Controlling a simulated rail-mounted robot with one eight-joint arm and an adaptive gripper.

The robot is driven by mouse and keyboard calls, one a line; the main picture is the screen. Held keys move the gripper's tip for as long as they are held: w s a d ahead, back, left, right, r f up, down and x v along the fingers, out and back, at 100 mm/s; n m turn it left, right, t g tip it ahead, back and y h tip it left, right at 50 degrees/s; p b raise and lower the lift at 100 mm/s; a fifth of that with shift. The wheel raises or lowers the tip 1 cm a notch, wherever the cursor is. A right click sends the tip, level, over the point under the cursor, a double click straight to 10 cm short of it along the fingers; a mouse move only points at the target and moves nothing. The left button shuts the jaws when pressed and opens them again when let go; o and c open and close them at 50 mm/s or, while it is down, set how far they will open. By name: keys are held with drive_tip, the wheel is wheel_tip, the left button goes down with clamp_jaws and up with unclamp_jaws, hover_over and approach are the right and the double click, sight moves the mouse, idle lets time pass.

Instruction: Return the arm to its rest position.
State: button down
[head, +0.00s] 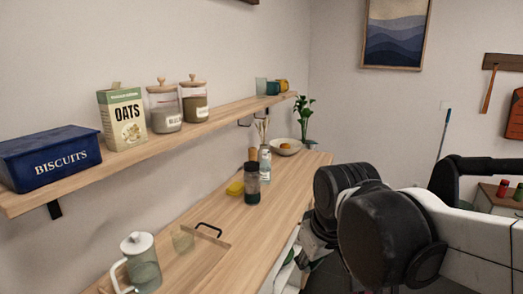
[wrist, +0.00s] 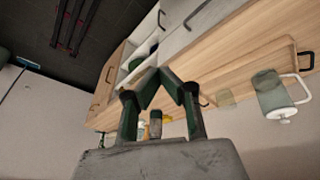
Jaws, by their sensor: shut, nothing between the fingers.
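In the wrist view, my gripper (wrist: 158,74) is shut, its dark green fingers meeting at the tips with nothing between them. Behind them lie the wooden counter and its open front compartments, seen turned over. In the head view, my arm (head: 375,225) reaches in from the right, to the right of the counter's edge. There its black joints hide most of the gripper. The fingers touch nothing that I can see.
The wooden counter (head: 285,190) holds a dark-capped bottle (head: 252,184), a yellow sponge (head: 235,188), a bowl (head: 285,148) and a tray (head: 190,262) with a glass and lidded jug (head: 141,265). The wall shelf (head: 150,151) bears a biscuit tin (head: 50,157), oats box and jars.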

drive_tip(key=s+d+f+m+t+h, duration=0.1)
drive_tip(key=s+d+m+t, duration=0.2)
drive_tip(key=s+d, duration=0.6)
drive_tip(key=shift+d+f+m, duration=0.35)
drive_tip(key=shift+d+m, duration=0.15)
drive_tip(key=shift+m, duration=0.6)
